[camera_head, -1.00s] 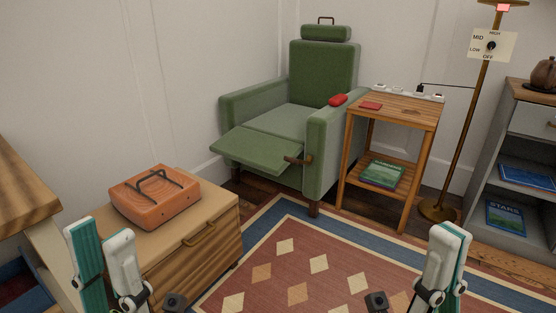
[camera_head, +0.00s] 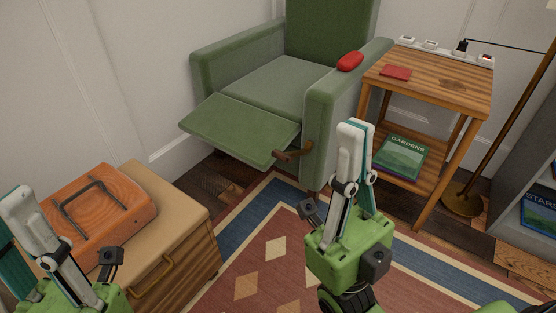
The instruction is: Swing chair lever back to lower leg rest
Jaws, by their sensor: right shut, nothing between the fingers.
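The green armchair (camera_head: 264,85) stands against the wall with its leg rest (camera_head: 243,128) raised and sticking out in front. The chair lever (camera_head: 292,154) is a brown handle low on the chair's side, near the front, pointing left and right across the armrest's front corner. My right gripper (camera_head: 357,128) is shut and empty, pointing up, to the right of the lever and apart from it in the picture. My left gripper (camera_head: 18,208) is at the lower left edge, in front of the orange case; its fingers are partly cut off by the frame.
A wooden side table (camera_head: 432,84) with a green book (camera_head: 402,157) on its shelf stands right of the chair. A low cabinet (camera_head: 165,225) with an orange case (camera_head: 92,212) is at left. The patterned rug (camera_head: 262,262) is open floor. A lamp pole (camera_head: 510,115) stands at right.

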